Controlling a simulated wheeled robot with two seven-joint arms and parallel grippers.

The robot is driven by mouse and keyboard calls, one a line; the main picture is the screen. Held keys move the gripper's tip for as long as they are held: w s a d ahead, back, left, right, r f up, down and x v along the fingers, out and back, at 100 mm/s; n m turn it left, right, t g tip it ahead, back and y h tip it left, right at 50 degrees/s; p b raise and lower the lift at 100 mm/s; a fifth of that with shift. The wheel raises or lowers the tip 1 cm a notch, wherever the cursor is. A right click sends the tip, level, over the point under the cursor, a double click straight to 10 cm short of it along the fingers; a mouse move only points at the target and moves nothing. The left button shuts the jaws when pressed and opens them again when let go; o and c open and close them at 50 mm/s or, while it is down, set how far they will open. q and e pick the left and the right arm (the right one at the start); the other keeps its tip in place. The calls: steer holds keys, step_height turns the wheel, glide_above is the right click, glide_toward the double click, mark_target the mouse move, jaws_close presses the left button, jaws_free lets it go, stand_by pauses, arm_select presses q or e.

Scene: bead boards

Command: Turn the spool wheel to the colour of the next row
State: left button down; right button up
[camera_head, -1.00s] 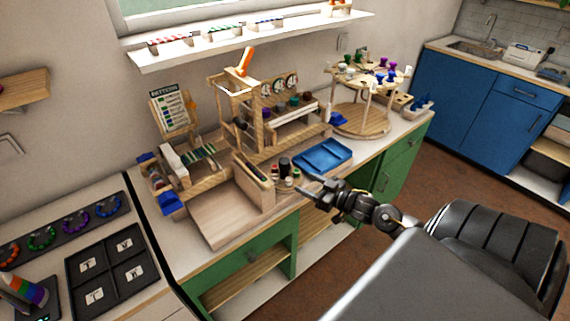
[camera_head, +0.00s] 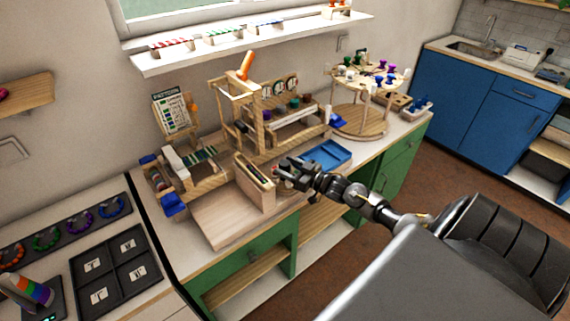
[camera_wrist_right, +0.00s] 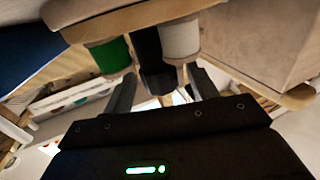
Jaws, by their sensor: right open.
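The spool wheel is a small wooden disc, seen close in the right wrist view (camera_wrist_right: 140,18). It carries a green spool (camera_wrist_right: 110,57), a white spool (camera_wrist_right: 180,40) and a black upright knob (camera_wrist_right: 150,62) between them. My right gripper (camera_head: 281,168) is open at the wheel and hides most of it in the head view. In the right wrist view its two fingers (camera_wrist_right: 162,92) are apart, with the black knob between and just beyond their tips; contact cannot be told. The pattern card (camera_head: 173,113) stands at the back left, its rows too small to read. My left gripper is out of view.
A wooden bead loom frame (camera_head: 243,100) stands behind the wheel, and a wooden box (camera_head: 250,190) is close on its left. A blue tray (camera_head: 332,154) lies just right of my gripper. A round wooden stand (camera_head: 362,128) with coloured knobs is farther right.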

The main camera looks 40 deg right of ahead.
steer(key=shift+w+a, duration=0.2)
steer(key=shift+w, duration=0.35)
steer(key=c, duration=1)
steer(key=shift+a+r+m+t+h+p, duration=0.15)
steer(key=shift+m+t+h+p, duration=0.15)
steer(key=shift+m+h+p, duration=0.75)
steer(key=m+h+p, duration=0.1)
steer(key=h, duration=0.1)
steer(key=shift+h, duration=0.35)
steer(key=m+h+p, duration=0.1)
steer(key=m+h, duration=0.1)
steer(key=h, duration=0.1)
steer(key=shift+h, duration=0.3)
steer(key=shift+m+g+h, duration=0.6)
steer(key=shift+m+h, duration=0.65)
steer(key=shift+h, duration=0.85)
